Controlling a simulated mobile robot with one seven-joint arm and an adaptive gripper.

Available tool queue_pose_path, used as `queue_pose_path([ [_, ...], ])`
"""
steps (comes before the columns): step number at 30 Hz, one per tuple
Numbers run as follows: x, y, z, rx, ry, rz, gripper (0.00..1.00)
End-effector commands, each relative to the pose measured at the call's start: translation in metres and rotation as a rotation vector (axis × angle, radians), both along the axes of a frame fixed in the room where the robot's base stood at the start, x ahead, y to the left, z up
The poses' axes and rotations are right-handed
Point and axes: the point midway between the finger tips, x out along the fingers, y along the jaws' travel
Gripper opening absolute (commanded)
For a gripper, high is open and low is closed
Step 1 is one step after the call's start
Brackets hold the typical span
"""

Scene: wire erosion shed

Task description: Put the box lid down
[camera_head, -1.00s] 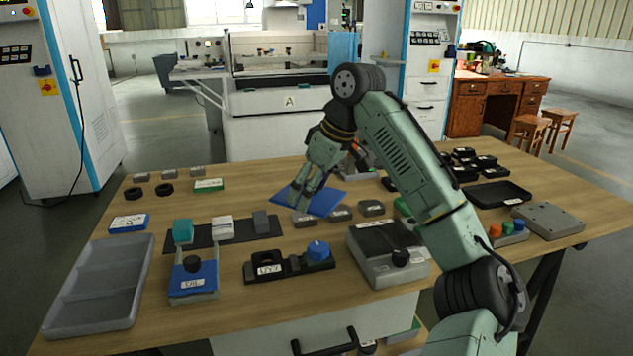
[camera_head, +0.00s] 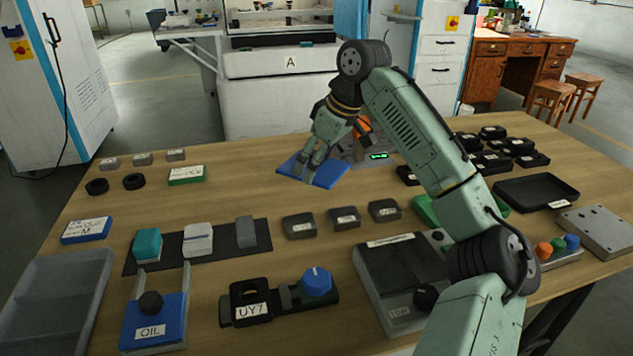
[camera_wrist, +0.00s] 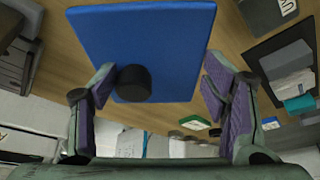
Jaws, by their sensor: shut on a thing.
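The box lid (camera_head: 325,175) is a flat blue plate at the middle back of the table. In the wrist view, the lid (camera_wrist: 150,35) fills the upper middle and has a round black knob (camera_wrist: 133,83). My gripper (camera_head: 309,172) points down at the lid and is shut on it by the knob. In the wrist view the left finger is against the knob, while the right finger looks apart from it. I cannot tell whether the lid touches the table or hangs just above it. No matching open box is clearly identifiable.
A device with a green display (camera_head: 378,157) stands close behind the lid at right. Several grey blocks (camera_head: 344,217) lie in front. Black parts (camera_head: 492,160) and a black tray (camera_head: 536,192) are at right. Bare wood (camera_head: 235,195) lies left of the lid.

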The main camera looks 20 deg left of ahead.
Motion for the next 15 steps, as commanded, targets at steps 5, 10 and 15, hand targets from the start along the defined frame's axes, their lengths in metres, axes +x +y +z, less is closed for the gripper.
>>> queue_pose_path([
  [5,0.000,0.000,-0.017,0.001,-0.001,0.000,0.39],
  [10,0.000,-0.001,-0.036,0.001,0.001,-0.001,0.39],
  [15,0.000,0.000,-0.054,0.001,0.000,0.000,0.39],
])
